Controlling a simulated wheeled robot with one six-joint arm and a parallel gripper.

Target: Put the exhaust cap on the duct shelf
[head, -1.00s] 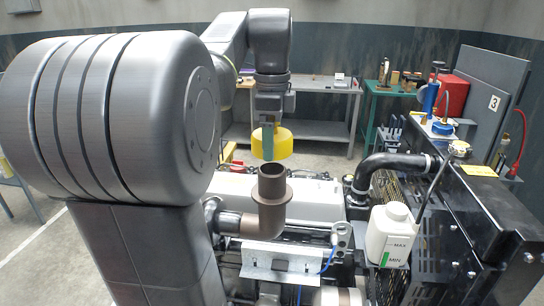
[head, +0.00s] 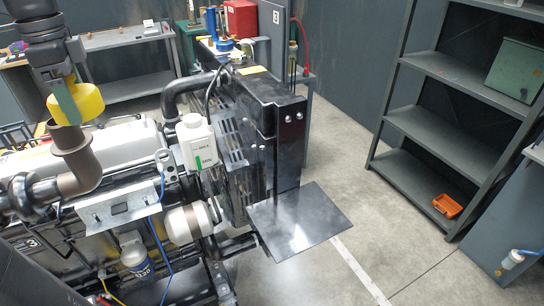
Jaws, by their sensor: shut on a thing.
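The exhaust cap (head: 88,98) is a yellow round cap at the upper left of the head view. My gripper (head: 68,104) points down and is shut on it, with a green-grey finger across its near side. The cap is held just above the brown exhaust pipe (head: 78,160); whether it touches the pipe rim is hard to tell. A flat dark plate (head: 300,222), which looks like the duct shelf, sticks out level from the radiator end of the engine. It is bare, with a bright reflection on it.
The engine with its white coolant bottle (head: 197,143) and black radiator housing (head: 285,145) stands between the cap and the plate. A grey shelf rack (head: 440,125) holds a green box (head: 515,70) and an orange bin (head: 447,206). Open floor lies right of the plate.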

